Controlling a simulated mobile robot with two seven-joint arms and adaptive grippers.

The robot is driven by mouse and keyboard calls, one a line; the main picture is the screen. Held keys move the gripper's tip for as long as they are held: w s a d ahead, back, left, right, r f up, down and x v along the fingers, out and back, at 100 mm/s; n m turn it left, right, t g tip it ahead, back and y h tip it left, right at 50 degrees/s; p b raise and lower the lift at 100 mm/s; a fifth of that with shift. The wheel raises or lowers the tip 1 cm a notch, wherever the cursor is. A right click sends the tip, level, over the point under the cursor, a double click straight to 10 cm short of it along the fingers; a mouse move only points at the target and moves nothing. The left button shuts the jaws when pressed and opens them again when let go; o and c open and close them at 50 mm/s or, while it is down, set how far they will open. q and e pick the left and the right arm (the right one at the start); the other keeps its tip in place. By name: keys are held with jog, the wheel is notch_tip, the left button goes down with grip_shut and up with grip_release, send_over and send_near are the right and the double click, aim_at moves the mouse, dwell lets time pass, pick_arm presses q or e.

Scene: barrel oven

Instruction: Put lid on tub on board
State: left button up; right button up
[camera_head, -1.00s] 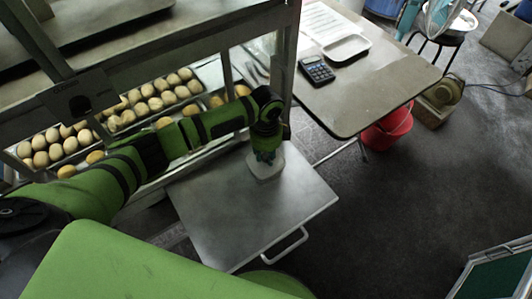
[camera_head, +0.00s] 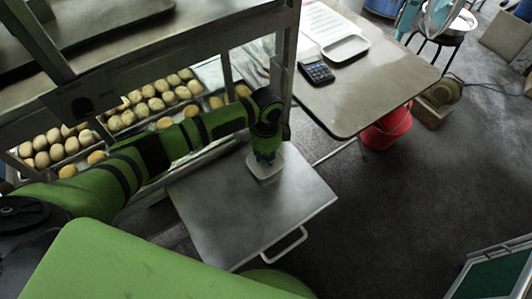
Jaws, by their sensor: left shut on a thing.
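My left gripper (camera_head: 266,159) points down over the far part of a grey metal board (camera_head: 240,220) with a bar handle on its near right side. It is shut on a small pale lid (camera_head: 262,173), whose upper side is partly covered by the fingers. The lid is low over the board. I cannot make out a separate tub beneath it, nor whether the lid touches anything. My right gripper is out of view.
A metal rack with trays of several round buns (camera_head: 150,95) stands close on the left, beside my left arm. A table (camera_head: 375,85) at the back holds a calculator (camera_head: 316,70) and a white tray (camera_head: 346,47). A red bucket (camera_head: 388,128) stands below. Most of the board is bare.

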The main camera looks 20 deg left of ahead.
pick_arm(q)
jog(key=shift+f+p, duration=0.1)
jog(key=shift+p, duration=0.25)
dwell(0.7)
dwell(0.3)
jog(key=o, duration=1.5)
jog(key=shift+r+p, duration=3.55)
jog(key=shift+p, duration=0.25)
grip_shut()
